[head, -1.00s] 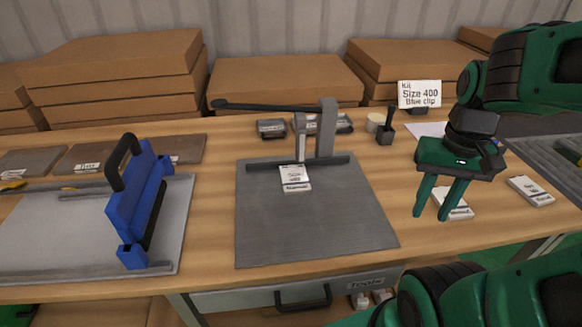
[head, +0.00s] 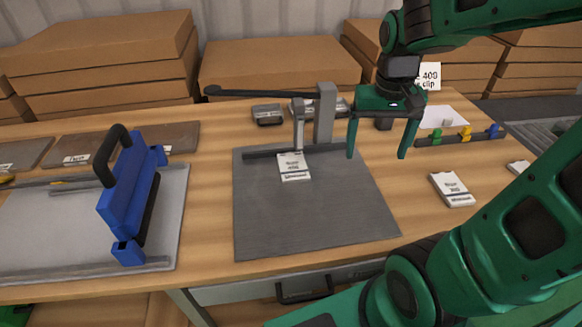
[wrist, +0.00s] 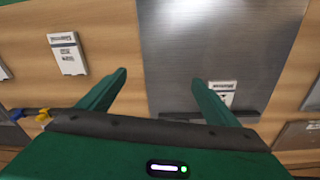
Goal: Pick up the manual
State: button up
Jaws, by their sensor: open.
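A white manual (head: 293,166) with dark print lies on the grey metal plate near the press post; it also shows in the wrist view (wrist: 222,88), partly behind the right finger. A second white manual (head: 452,189) lies on the wooden table right of the plate and shows at upper left in the wrist view (wrist: 67,53). A third manual (head: 517,167) is partly hidden behind my arm. My gripper (head: 377,155) is open and empty, raised near the plate's right edge. In the wrist view, my gripper (wrist: 160,80) has its fingers spread between the two manuals.
A grey lever press (head: 325,115) stands at the back of the plate (head: 310,220). A blue handled tool (head: 132,205) is on the left. Coloured clips (head: 465,133) sit on a rail at the right. A sign (head: 428,75) is partly hidden by my arm. Cardboard boxes line the back.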

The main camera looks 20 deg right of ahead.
jog(key=w+a+f+n, duration=0.1)
jog(key=w+a, duration=0.5)
jog(key=w, duration=0.2)
jog(key=n+t, duration=0.1)
send_near(293, 165)
jog(key=f, duration=0.5)
jog(key=w+f, duration=0.1)
jog(key=f, duration=0.2)
jog(key=shift+d, duration=0.3)
jog(key=shift+r, duration=0.1)
jog(key=c, duration=1.3)
jog(key=shift+r, duration=0.1)
